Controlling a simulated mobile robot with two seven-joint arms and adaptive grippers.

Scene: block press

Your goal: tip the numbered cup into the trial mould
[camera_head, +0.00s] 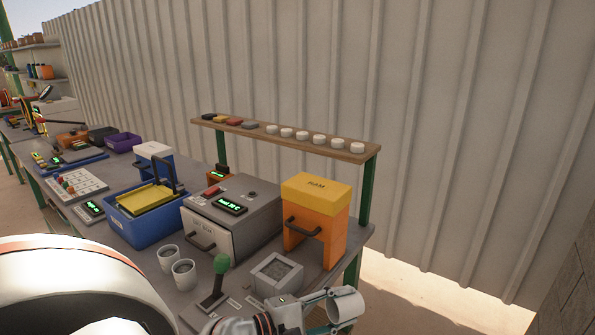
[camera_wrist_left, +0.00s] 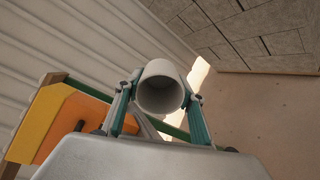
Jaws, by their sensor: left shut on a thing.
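My left gripper (camera_head: 330,308) is shut on a pale grey cup (camera_head: 346,307) near the front right of the bench. The cup is tilted well over in the head view. In the wrist view the fingers (camera_wrist_left: 160,98) grip the cup (camera_wrist_left: 161,72) from both sides, and its dark open mouth shows. No number is readable on it. A square grey mould (camera_head: 261,287) stands up and left of the cup in the head view, apart from it. Grey material shows inside the mould. My right gripper is not in view.
Two grey cups (camera_head: 184,274) stand left of a green-knobbed lever (camera_head: 219,268). An orange and yellow ram block (camera_head: 316,207) and a grey oven-like box (camera_head: 233,222) stand behind the mould. A shelf (camera_head: 350,155) with small discs is above.

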